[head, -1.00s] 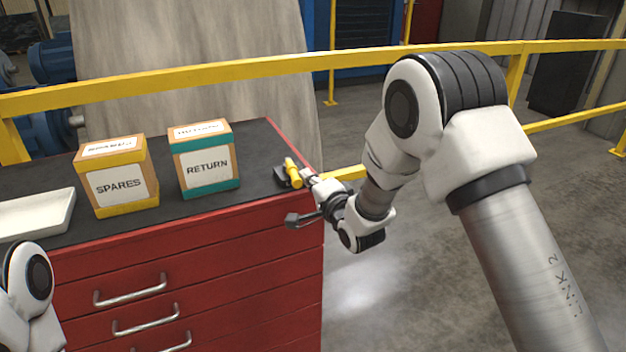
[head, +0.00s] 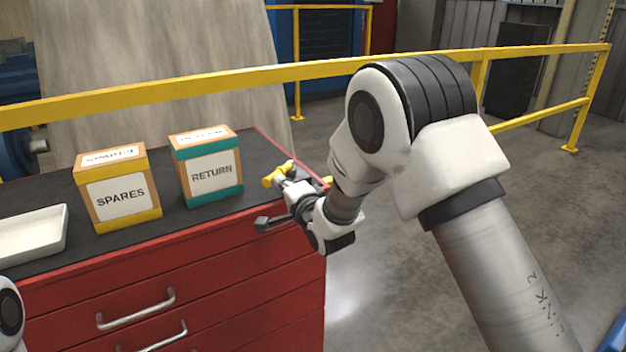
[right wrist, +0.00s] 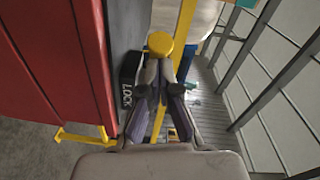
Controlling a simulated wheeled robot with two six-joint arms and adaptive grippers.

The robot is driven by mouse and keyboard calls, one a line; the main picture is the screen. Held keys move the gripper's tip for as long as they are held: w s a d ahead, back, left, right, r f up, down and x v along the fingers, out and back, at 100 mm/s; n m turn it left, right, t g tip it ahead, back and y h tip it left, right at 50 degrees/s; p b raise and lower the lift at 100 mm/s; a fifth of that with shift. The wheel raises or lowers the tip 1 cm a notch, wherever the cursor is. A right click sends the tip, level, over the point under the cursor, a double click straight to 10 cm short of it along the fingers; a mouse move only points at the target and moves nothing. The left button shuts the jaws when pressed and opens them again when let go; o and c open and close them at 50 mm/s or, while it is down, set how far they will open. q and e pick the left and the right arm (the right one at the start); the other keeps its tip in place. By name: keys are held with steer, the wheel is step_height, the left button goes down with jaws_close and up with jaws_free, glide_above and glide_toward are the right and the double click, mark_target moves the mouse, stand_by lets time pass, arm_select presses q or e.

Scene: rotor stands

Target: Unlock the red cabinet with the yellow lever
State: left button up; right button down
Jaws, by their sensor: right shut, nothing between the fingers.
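The red cabinet (head: 240,262) fills the lower left of the head view; its side shows as a red wall in the right wrist view (right wrist: 45,60). The yellow lever (head: 273,179) sits at the cabinet top's right end and lies slantwise. In the right wrist view its round yellow end (right wrist: 160,43) is just beyond my fingertips. A dark block marked LOCK (right wrist: 127,92) is beside it. My right gripper (head: 284,188) is shut and empty, at the lever; its fingers (right wrist: 161,82) look very close, but I cannot tell if they touch. My left gripper is out of view.
A SPARES box (head: 120,195), a RETURN box (head: 212,176) and a white tray (head: 32,238) stand on the dark top. Drawer handles (head: 136,311) stick out in front. A yellow rail (head: 230,78) runs behind. Open floor lies to the right.

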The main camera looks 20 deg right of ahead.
steer(key=shift+w+a+r, duration=0.15)
steer(key=shift+a+r, duration=0.1)
steer(key=shift+r, duration=0.1)
stand_by(0.5)
